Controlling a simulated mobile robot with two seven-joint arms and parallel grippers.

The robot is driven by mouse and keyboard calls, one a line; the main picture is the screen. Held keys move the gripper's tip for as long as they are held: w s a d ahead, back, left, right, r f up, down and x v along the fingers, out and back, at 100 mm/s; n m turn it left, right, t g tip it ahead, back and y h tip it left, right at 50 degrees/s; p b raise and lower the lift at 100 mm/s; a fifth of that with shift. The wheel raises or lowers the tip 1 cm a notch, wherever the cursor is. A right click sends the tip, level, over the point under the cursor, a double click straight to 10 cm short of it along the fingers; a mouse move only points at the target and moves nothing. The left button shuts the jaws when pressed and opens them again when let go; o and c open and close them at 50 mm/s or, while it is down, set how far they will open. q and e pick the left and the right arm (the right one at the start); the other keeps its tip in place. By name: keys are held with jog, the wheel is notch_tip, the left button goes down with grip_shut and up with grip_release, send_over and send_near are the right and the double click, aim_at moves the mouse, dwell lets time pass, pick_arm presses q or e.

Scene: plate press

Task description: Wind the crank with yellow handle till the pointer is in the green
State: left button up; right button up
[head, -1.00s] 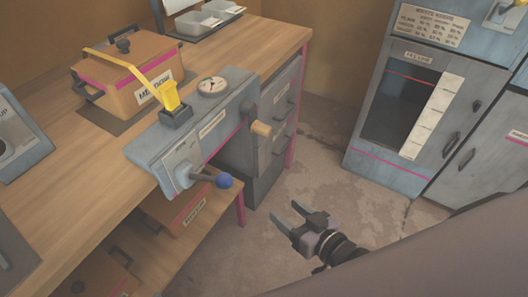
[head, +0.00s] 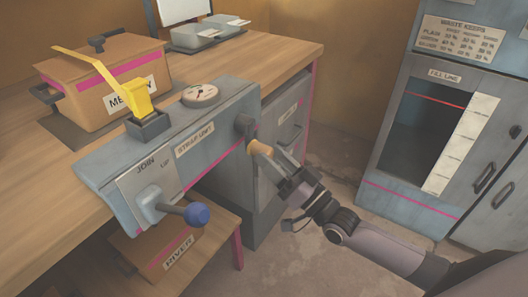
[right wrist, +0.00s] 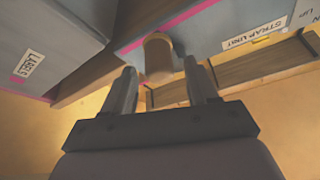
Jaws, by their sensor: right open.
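The crank sits on the right end of the grey strap unit (head: 187,141). My right gripper (head: 273,163) is open at the handle's end. In the right wrist view the handle (right wrist: 158,58) lies between the two open fingertips (right wrist: 160,72), with a gap visible on each side. My left gripper is not in view.
A blue-knobbed lever (head: 195,214) sticks out at the unit's front left. Grey drawers (head: 270,185) stand close behind the gripper. A blue cabinet (head: 420,120) is at right.

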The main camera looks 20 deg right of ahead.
jog(key=shift+x, duration=1.65)
